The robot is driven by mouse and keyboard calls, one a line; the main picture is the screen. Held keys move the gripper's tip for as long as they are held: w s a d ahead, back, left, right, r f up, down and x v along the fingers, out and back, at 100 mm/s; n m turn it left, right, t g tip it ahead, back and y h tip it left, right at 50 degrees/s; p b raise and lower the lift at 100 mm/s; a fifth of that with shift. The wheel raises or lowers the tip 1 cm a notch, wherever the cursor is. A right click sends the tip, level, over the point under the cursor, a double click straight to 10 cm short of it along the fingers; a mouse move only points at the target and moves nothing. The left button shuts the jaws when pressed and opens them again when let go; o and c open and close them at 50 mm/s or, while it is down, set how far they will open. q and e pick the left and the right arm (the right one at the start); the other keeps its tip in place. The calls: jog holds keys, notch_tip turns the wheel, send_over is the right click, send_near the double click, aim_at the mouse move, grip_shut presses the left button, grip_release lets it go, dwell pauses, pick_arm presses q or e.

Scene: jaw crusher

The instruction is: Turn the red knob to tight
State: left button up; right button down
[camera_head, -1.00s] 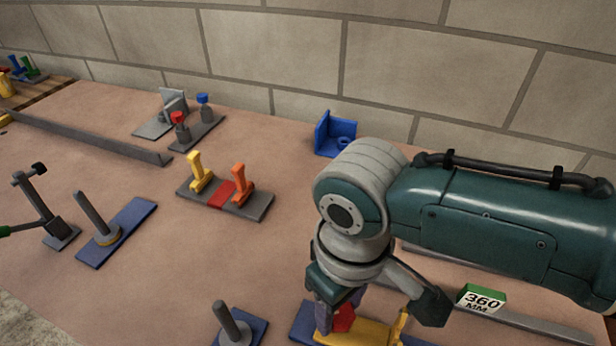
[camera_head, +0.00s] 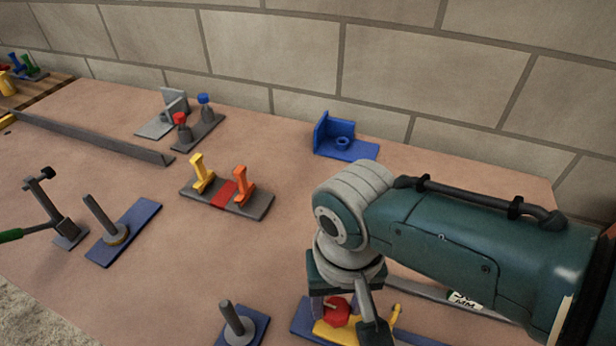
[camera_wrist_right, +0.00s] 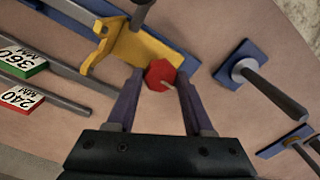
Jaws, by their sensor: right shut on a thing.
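The red knob (camera_head: 335,312) is a faceted, hexagon-like piece with a pale mark. It sits at the yellow bracket (camera_head: 357,329) on a blue base, at the bottom of the head view. In the right wrist view the knob (camera_wrist_right: 160,74) lies between the two purple-grey fingertips of my right gripper (camera_wrist_right: 160,80), which is shut on it. In the head view my right gripper (camera_head: 343,312) points down at the knob, its fingers partly hidden by the wrist. My left gripper is not in view.
A blue plate with a grey post (camera_head: 235,325) stands left of the yellow bracket. Grey bars with green 360 (camera_wrist_right: 20,62) and red 240 (camera_wrist_right: 20,96) labels lie on its other side. A plate with yellow and orange levers (camera_head: 228,201) stands farther back.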

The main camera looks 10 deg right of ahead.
aim_at(337, 308)
dwell(0.4)
jog(key=shift+c, duration=1.4)
grip_release()
notch_tip(337, 308, up, 10)
jog(key=p, duration=0.5)
